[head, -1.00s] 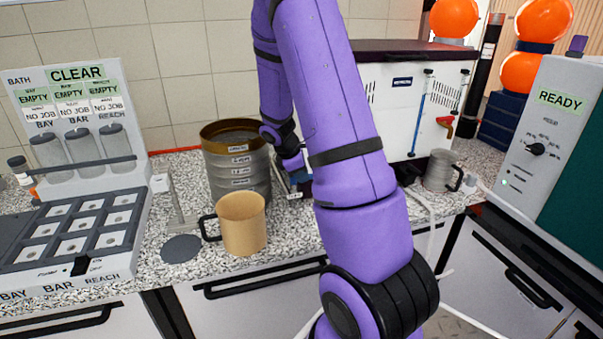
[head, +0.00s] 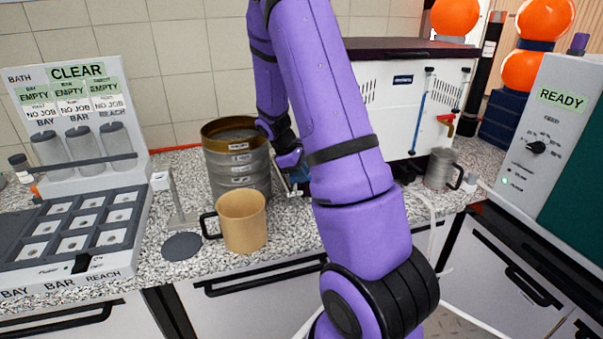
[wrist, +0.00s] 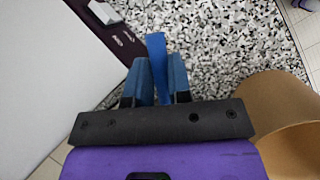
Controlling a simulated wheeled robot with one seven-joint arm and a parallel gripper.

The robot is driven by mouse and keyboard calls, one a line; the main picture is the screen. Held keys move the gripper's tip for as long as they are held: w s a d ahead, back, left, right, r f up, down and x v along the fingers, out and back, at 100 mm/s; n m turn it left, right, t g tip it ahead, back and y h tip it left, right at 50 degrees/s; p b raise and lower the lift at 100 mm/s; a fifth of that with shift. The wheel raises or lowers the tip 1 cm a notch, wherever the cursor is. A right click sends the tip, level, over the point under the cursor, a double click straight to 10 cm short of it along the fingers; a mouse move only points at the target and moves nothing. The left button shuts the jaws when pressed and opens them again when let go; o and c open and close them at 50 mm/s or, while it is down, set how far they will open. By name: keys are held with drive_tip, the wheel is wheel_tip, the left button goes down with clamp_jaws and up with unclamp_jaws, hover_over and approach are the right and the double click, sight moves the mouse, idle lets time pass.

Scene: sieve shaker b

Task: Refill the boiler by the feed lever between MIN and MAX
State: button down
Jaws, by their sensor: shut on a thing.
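The boiler (head: 390,120) is the white box with a dark top at the back, partly hidden by my arm. Its front has an upright blue tube (head: 418,110), a second tube at the right, and a red lever (head: 447,122). The water level and any MIN and MAX marks are too small to read. In the wrist view my gripper (wrist: 157,85) has its two blue fingers closed around a flat blue lever-like piece (wrist: 156,55), whose end stands out past them. In the head view my gripper is mostly hidden behind my arm, right of the sieve stack.
The sieve stack (head: 238,170) and a tan mug (head: 242,222) stand close left of my gripper. A metal mug (head: 440,168) stands at the right. A grey READY cabinet (head: 540,135) and a sample rack (head: 85,225) flank the counter.

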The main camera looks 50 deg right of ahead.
drive_tip(key=c, duration=1.1)
unclamp_jaws()
drive_tip(key=shift+o, duration=0.2)
drive_tip(key=v, duration=1.1)
